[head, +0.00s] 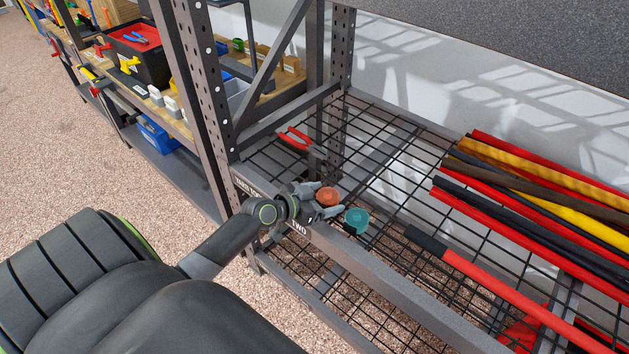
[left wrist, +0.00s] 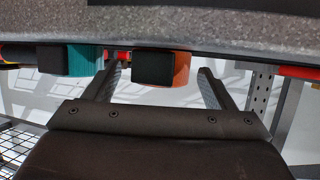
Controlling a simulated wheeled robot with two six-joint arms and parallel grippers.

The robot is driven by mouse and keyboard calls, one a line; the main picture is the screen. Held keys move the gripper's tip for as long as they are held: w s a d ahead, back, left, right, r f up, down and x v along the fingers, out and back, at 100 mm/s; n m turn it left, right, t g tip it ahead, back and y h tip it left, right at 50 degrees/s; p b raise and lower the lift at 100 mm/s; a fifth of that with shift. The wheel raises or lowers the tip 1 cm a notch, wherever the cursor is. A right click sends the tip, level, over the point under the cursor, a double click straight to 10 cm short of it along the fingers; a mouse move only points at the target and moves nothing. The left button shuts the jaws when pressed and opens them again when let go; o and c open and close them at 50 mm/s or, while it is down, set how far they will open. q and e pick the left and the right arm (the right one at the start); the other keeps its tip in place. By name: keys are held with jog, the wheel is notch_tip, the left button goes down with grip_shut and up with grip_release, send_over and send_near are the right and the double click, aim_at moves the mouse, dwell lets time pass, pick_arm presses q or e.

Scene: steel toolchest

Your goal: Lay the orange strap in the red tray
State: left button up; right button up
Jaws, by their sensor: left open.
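The orange strap (head: 328,196) is a small round roll on the wire shelf, near its front beam. In the left wrist view the orange strap (left wrist: 182,70) shows a dark end and lies ahead, between the fingers' lines. My left gripper (head: 323,201) is open and empty, close to the orange strap; whether a finger touches it I cannot tell. A teal roll (head: 356,219) sits to its right and also shows in the left wrist view (left wrist: 86,60), outside the left finger. A red-topped black box (head: 138,40) with blue pliers may be the red tray; I cannot be sure.
Red-handled pliers (head: 295,140) lie behind on the shelf. Several long red, yellow and dark tubes (head: 545,190) fill the right side. The front beam (head: 350,262) runs along the shelf's edge. A rack upright (head: 205,90) stands between the shelf and the left bench.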

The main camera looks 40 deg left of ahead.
pick_arm(q)
jog(key=shift+s+a, duration=0.1)
jog(key=shift+s, duration=0.1)
jog(key=v, duration=1.7)
jog(key=shift+w+a+r, duration=0.1)
jog(key=shift+a, duration=0.05)
